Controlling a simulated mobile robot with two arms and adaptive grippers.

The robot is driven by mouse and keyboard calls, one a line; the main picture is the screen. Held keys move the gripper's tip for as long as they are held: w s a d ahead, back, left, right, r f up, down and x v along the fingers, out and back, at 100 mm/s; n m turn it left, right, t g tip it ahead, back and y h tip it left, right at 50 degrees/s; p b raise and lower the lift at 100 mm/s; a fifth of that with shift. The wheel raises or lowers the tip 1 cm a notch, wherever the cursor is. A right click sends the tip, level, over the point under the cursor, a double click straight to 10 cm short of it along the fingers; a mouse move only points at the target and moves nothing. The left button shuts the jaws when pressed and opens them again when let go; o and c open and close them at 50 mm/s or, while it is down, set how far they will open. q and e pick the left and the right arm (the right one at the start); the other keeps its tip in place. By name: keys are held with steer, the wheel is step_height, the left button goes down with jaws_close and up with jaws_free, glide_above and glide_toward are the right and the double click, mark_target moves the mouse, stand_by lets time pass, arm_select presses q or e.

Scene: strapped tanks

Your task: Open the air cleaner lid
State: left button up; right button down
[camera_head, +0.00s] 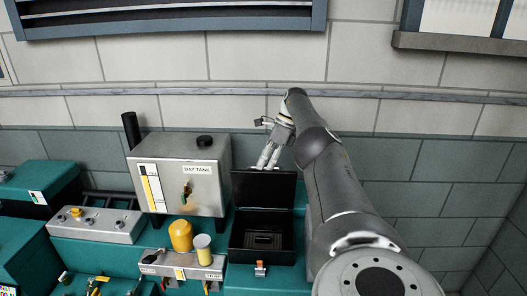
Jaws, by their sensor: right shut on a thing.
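The air cleaner looks like a black open box (237,240) on the teal machine, right of the day tank. Its black lid (263,188) stands raised, nearly upright, at the back of the box. The dark inside of the box shows. My right gripper (266,163) reaches down from above and behind to the lid's top edge. It is shut on the lid; its fingertips are partly hidden behind that edge. A small orange and white latch (261,267) sits at the box's front. My left gripper is not in view.
The metal day tank (180,175) with a black cap stands left of the box. A grey panel (97,226) lies further left. A tiled wall (400,180) is behind.

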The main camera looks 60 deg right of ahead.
steer(key=shift+s+f, duration=0.15)
steer(key=shift+f, duration=0.2)
